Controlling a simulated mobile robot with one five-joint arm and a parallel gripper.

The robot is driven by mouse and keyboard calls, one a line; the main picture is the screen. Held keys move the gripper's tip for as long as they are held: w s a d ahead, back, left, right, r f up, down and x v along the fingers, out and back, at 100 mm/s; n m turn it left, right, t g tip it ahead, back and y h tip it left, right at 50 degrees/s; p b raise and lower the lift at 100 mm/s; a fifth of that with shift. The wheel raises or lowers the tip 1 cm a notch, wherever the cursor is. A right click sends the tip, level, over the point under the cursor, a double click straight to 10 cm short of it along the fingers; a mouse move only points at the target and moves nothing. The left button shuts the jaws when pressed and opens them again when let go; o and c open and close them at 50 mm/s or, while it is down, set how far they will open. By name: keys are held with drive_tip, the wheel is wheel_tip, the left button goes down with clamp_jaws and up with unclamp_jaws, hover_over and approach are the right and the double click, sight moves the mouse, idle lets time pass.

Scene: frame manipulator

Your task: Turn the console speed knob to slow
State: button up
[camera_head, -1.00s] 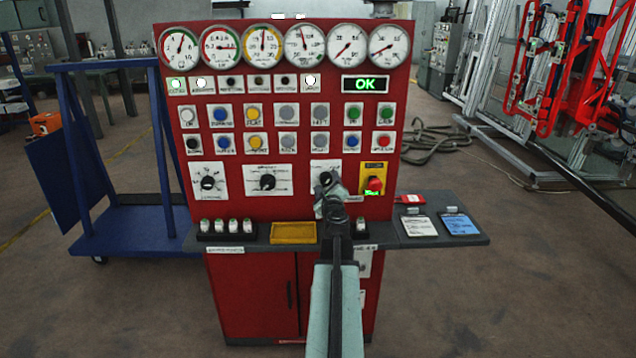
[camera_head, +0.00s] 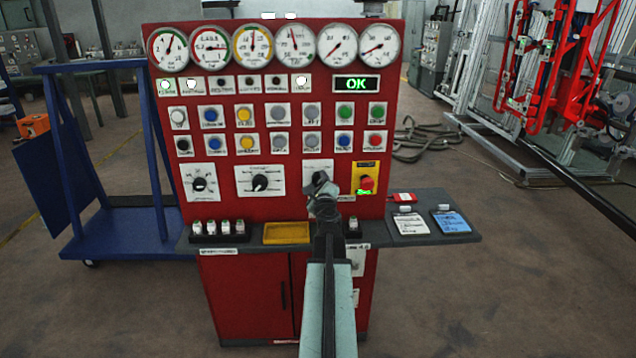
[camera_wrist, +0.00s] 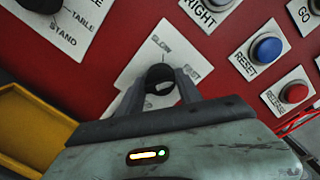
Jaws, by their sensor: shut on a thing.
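The red console (camera_head: 225,180) stands ahead of me. Its speed knob (camera_wrist: 160,76) is a dark round knob on a white plate, with SLOW marked above it and FAST to its right in the wrist view. My gripper (camera_wrist: 160,86) has one finger on each side of the knob and is shut on it. In the head view my gripper (camera_head: 321,187) covers the knob and the lower part of its white plate (camera_head: 317,166). The knob's pointer direction cannot be made out.
A red emergency button (camera_head: 367,184) on a yellow plate is just right of my gripper. Another selector knob (camera_head: 260,183) is to the left. A shelf (camera_head: 400,236) with a yellow tray (camera_head: 286,234) juts out below. A blue cart (camera_head: 130,232) stands at left.

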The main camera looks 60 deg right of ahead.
drive_tip(key=n, duration=0.6)
drive_tip(key=shift+a+p, duration=0.1)
drive_tip(key=shift+p, duration=0.3)
drive_tip(key=n, duration=0.5)
drive_tip(key=shift+n+g, duration=0.4)
drive_tip(key=o, duration=1.3)
drive_tip(key=shift+o, duration=0.2)
